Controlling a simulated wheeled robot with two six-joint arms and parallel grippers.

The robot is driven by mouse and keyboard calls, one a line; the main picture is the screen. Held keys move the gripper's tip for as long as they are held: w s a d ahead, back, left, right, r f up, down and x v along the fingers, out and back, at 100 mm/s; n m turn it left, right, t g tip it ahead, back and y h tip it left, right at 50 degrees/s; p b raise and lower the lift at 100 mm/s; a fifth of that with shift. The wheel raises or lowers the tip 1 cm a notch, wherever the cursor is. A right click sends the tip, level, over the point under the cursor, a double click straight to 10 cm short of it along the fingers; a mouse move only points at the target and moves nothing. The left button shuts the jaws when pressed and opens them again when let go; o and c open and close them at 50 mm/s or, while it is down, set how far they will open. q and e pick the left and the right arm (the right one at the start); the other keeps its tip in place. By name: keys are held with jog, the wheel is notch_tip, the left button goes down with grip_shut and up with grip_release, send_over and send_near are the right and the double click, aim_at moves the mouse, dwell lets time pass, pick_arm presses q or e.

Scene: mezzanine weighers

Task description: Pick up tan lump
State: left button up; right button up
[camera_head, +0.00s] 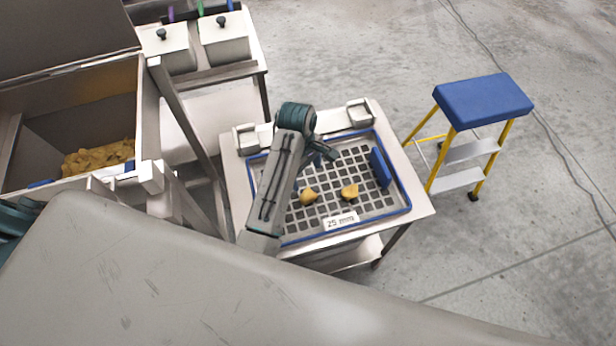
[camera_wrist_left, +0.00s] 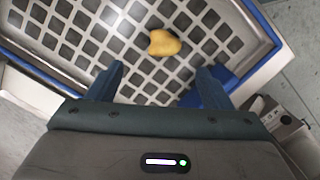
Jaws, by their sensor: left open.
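Two tan lumps lie on the grid floor of a blue-rimmed tray (camera_head: 398,172). The left tan lump (camera_head: 308,196) is beside my arm, and the right tan lump (camera_head: 349,191) lies near the middle of the grid. My left gripper (camera_head: 328,154) is over the back part of the tray, open and empty. In the left wrist view one tan lump (camera_wrist_left: 164,42) shows beyond the open fingers (camera_wrist_left: 158,82), roughly between their lines and apart from them; I cannot tell which lump it is. My right gripper is not in view.
A blue block (camera_head: 380,168) stands in the tray's right side. A "25 mm" label (camera_head: 341,223) is at its front. A blue-topped step stool (camera_head: 483,100) stands right of the table. A metal bin with tan pieces (camera_head: 98,158) is at left, lidded containers (camera_head: 224,38) behind.

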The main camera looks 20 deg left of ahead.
aim_at(307, 194)
pick_arm(q)
jog(key=shift+s+d+f+p, duration=0.25)
jog(key=shift+s+d+f, duration=0.05)
jog(key=shift+s+f, duration=0.3)
jog(key=shift+s+d+f+p, duration=0.25)
jog(key=shift+s+f, duration=0.3)
jog(key=shift+s, duration=0.05)
jog(key=f, duration=0.1)
jog(key=w+f+p, duration=0.1)
jog(key=f, duration=0.1)
jog(key=shift+w+a+f, duration=0.15)
jog(key=shift+a+f, duration=0.05)
jog(key=f, duration=0.1)
jog(key=f+p, duration=0.1)
jog(key=shift+s+f, duration=0.25)
jog(key=shift+f, duration=0.15)
jog(key=shift+d+f+p, duration=0.1)
jog(key=shift+f+p, duration=0.2)
jog(key=shift+f, duration=0.2)
jog(key=shift+w+f, duration=0.15)
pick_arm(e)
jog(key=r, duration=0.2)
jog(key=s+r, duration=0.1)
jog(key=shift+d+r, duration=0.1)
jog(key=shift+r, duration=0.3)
pick_arm(q)
jog(key=shift+c, duration=1.3)
jog(key=c, duration=0.8)
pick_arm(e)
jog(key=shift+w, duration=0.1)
